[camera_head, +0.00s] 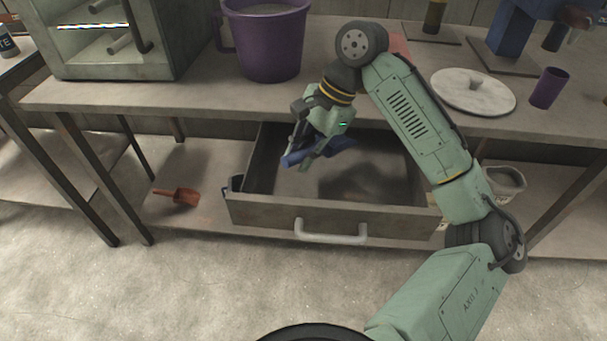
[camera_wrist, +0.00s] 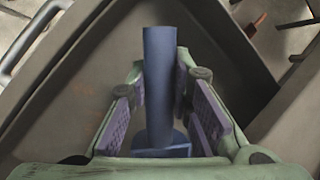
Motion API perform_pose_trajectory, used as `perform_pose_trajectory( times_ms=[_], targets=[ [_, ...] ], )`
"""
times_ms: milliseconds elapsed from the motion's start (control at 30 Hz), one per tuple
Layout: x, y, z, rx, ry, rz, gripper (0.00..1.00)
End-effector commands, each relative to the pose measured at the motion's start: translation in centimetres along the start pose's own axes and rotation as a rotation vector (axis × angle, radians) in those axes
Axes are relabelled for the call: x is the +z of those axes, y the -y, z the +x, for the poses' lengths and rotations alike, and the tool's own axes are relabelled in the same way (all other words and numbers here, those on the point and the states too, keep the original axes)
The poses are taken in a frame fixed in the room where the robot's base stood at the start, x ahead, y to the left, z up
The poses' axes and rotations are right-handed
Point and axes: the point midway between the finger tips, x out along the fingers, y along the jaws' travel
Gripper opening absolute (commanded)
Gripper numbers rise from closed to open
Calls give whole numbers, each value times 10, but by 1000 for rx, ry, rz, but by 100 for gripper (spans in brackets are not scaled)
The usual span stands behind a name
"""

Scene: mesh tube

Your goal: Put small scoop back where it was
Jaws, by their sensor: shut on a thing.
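My gripper (camera_head: 306,150) is over the open drawer (camera_head: 270,211), near its left side. It is shut on a blue scoop (camera_head: 293,159), whose two ends stick out to either side of the fingers. In the wrist view the scoop's blue handle (camera_wrist: 159,85) stands between the two padded fingers, with its wider blue part low between them. The scoop appears above the drawer floor; the exact gap cannot be told. An orange-red scoop (camera_head: 180,196) lies on the lower shelf, left of the drawer.
The drawer has a pale front handle (camera_head: 331,236) and looks mostly empty. On the table top stand a purple bucket (camera_head: 268,45), a grey oven-like box (camera_head: 120,35), a round white lid (camera_head: 473,92) and a purple cup (camera_head: 548,88). The floor in front is clear.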

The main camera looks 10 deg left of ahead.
Motion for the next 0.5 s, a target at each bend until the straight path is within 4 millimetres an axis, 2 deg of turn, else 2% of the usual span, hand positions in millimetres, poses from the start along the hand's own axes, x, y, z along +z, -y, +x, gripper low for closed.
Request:
perform_pose_trajectory(
  times_ms=[100,333,500],
  targets=[
    [-7,-4,17,-1,0,0,0],
    [-13,-6,32,0,2,-1,0],
    [-22,-11,54,0,2,1,0]
  ],
)
